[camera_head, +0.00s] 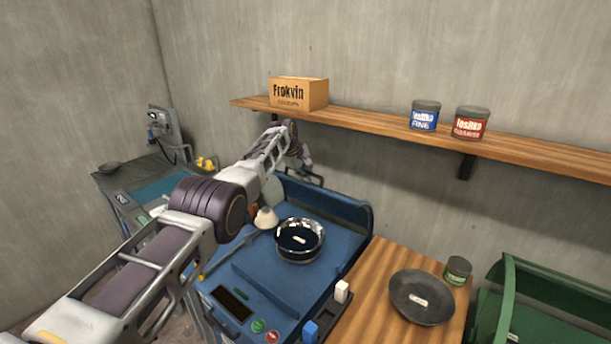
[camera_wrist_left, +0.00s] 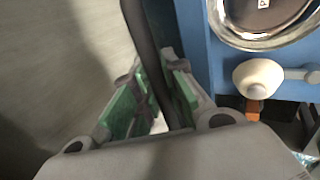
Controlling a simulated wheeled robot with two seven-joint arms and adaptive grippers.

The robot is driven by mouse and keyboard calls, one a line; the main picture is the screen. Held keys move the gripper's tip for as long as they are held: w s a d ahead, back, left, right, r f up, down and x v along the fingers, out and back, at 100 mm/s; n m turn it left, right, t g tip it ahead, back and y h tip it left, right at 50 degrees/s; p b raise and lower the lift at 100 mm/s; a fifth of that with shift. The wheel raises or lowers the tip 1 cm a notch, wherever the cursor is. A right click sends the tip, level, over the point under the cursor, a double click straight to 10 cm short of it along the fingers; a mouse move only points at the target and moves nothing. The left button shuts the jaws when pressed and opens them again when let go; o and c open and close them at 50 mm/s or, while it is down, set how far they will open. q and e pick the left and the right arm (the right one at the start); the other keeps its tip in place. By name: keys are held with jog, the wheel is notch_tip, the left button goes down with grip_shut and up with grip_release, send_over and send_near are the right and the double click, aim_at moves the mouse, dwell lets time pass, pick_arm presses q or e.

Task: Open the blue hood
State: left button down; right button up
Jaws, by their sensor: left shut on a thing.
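The blue hood (camera_head: 335,208) stands raised at the back of the blue machine (camera_head: 262,284), leaving the bed in front of it uncovered. My left arm reaches over the machine's left side, and my left gripper (camera_head: 303,160) is at the hood's upper left edge. In the left wrist view the green-padded fingers (camera_wrist_left: 152,98) are shut on a dark bar (camera_wrist_left: 146,48), which looks like the hood's handle. A shiny bowl (camera_head: 299,240) sits on the machine's bed. My right gripper is not in view.
A cream knob (camera_head: 265,218) on an arm stands left of the bowl. A wooden table (camera_head: 372,318) with a dark dish (camera_head: 421,298) and a small can (camera_head: 457,270) is at the right, beside a green machine (camera_head: 555,300). A wooden shelf (camera_head: 380,132) runs above.

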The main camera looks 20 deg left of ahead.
pick_arm(q)
jog(key=c, duration=1.5)
grip_release()
jog(key=shift+o, duration=0.2)
jog(key=shift+s+r, duration=0.15)
jog(key=shift+r, duration=0.2)
jog(key=v, duration=1.1)
jog(key=shift+r, duration=0.15)
jog(key=shift+s+a, duration=0.1)
